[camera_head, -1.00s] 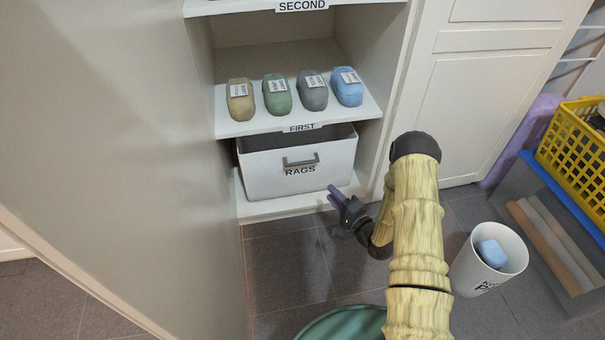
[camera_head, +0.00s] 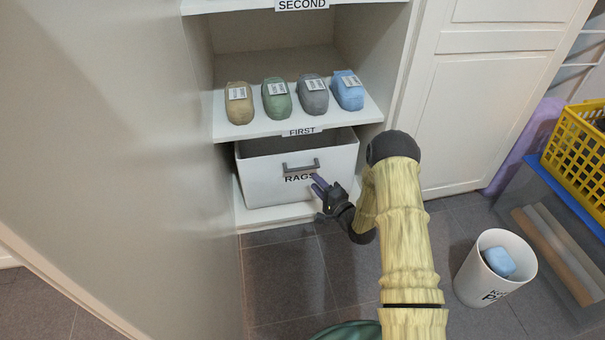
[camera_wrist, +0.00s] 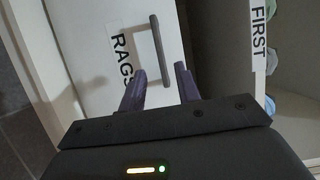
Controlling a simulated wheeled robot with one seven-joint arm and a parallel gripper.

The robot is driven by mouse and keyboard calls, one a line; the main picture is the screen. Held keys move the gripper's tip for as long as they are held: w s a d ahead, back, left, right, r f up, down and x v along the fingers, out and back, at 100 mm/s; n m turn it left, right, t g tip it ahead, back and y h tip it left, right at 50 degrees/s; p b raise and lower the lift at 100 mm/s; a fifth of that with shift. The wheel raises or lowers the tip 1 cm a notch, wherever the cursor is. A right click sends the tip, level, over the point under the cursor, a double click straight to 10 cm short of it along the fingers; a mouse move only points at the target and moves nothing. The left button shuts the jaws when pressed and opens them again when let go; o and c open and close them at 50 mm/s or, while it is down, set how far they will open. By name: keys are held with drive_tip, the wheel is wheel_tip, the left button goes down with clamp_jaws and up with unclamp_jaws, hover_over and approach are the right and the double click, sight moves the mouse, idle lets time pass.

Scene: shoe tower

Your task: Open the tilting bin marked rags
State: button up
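The white bin marked RAGS (camera_head: 262,183) stands in the lowest compartment of the shelf unit, its front close to upright and its top open. Its grey bar handle (camera_head: 300,168) is on the upper front, above the label. My gripper (camera_head: 320,187) is in front of the bin's lower right front, right of and below the handle. In the wrist view my gripper (camera_wrist: 158,82) has its two purple fingers apart and empty. The handle (camera_wrist: 160,50) shows there just beyond the fingertips, between their lines, and does not appear to be gripped. The RAGS label (camera_wrist: 122,60) is beside it.
Above the bin is the shelf labelled FIRST (camera_head: 230,130), holding several labelled shoe-like blocks. A white cabinet door (camera_head: 470,110) is to the right. A white bucket (camera_head: 470,285) with a blue block and a yellow basket (camera_head: 580,150) stand at right. The floor before the bin is clear.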

sight(304, 170)
drive_tip(key=b+x, duration=0.3)
drive_tip(key=x, duration=0.5)
drive_tip(key=shift+w+a+b, duration=0.1)
drive_tip(key=shift+b, duration=0.3)
drive_tip(key=shift+w+a, duration=0.2)
clamp_jaws()
